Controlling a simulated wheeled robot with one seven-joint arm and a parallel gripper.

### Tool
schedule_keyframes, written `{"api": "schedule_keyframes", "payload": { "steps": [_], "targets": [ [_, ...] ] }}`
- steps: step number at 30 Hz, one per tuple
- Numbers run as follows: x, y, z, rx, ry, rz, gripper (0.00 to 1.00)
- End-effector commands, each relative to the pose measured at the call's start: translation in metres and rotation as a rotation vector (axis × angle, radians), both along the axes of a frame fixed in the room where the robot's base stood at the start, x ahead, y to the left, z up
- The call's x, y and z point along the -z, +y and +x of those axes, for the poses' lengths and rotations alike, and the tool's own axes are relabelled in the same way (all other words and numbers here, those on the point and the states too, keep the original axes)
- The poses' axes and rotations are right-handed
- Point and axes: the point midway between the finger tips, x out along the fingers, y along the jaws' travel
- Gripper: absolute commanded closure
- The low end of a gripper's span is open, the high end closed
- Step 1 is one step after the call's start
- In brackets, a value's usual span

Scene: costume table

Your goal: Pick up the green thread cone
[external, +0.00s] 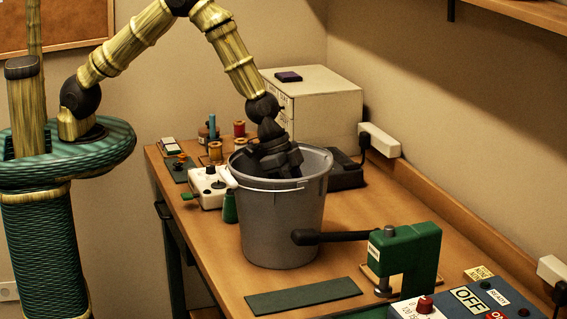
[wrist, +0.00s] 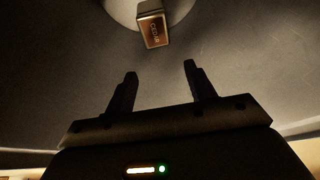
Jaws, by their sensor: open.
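A small dark green cone (external: 229,206), which looks like the green thread cone, stands upright on the table against the left side of a grey bucket (external: 281,225). My gripper (external: 282,168) is at the bucket's mouth, pointing down into it, to the right of and above the cone. In the wrist view my gripper (wrist: 160,72) is open, its two fingers apart with nothing between them. Beyond the fingers a small block marked CEDAR (wrist: 153,28) lies inside the bucket. The green cone does not show in the wrist view.
A white control box (external: 207,188) stands just left of the cone. A green press (external: 405,255) with a long black handle is at the right front. A green mat (external: 303,296) lies in front. The bucket rim surrounds my gripper.

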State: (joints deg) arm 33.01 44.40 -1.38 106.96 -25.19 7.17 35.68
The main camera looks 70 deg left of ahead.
Motion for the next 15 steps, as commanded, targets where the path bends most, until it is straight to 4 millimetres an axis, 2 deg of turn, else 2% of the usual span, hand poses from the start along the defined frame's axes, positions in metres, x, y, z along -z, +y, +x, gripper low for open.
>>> {"api": "schedule_keyframes", "payload": {
  "steps": [6, 15],
  "targets": [
    [-0.055, -0.001, 0.001, 0.002, -0.008, -0.004, 0.45],
    [-0.124, -0.001, 0.001, 0.001, -0.005, -0.003, 0.45]
  ]
}}
